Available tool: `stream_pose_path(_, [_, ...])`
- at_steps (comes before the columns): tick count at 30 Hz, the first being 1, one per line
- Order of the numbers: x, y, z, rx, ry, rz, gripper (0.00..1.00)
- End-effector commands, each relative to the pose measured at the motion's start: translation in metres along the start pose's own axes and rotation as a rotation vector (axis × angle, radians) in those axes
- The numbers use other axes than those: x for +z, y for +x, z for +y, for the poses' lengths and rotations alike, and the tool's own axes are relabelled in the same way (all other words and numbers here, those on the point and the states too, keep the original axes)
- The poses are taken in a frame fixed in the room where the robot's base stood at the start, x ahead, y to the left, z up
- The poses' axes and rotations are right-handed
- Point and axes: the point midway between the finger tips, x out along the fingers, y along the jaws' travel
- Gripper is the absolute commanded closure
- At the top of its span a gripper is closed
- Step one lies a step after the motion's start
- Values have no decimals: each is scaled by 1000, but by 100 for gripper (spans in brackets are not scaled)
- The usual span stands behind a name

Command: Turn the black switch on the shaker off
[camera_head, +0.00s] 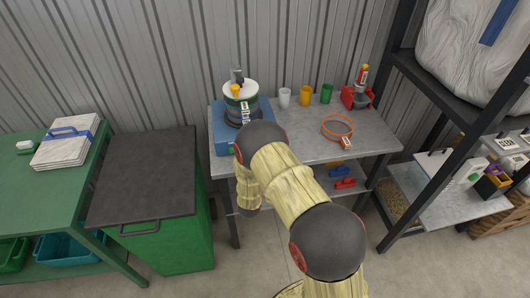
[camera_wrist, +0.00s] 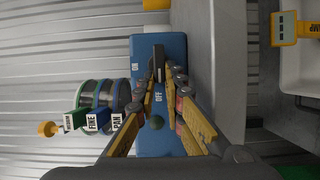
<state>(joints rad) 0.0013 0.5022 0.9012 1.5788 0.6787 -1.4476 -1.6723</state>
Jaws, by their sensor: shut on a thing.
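The shaker's blue base (camera_head: 223,133) stands at the left end of the grey bench with a stack of round sieves (camera_head: 240,92) on top. The black switch (camera_wrist: 158,57) sticks up between my fingertips. My gripper (camera_wrist: 162,74) is shut on the switch. The fingers hide its lower part, so I cannot tell which label it points to. In the head view my arm hides the gripper and switch.
Sieve tags (camera_wrist: 91,122) stick out beside the base. Cups (camera_head: 305,96), a red holder (camera_head: 356,97) and an orange-rimmed sieve (camera_head: 337,127) stand to the right on the bench. A green cabinet with a dark lid (camera_head: 145,175) is to the left. Black shelving (camera_head: 420,150) is at the right.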

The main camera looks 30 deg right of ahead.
Motion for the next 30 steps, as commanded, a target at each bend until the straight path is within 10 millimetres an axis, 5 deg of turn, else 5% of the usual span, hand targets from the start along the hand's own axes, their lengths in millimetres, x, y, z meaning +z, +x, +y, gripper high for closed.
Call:
stream_pose_path(14, [-2, 0, -1, 4, -14, 4, 100])
stream_pose_path(15, [-2, 0, -1, 4, -14, 4, 88])
stream_pose_path(24, [-1, 0, -1, 4, -13, 2, 71])
stream_pose_path(30, [0, 0, -1, 4, -12, 2, 71])
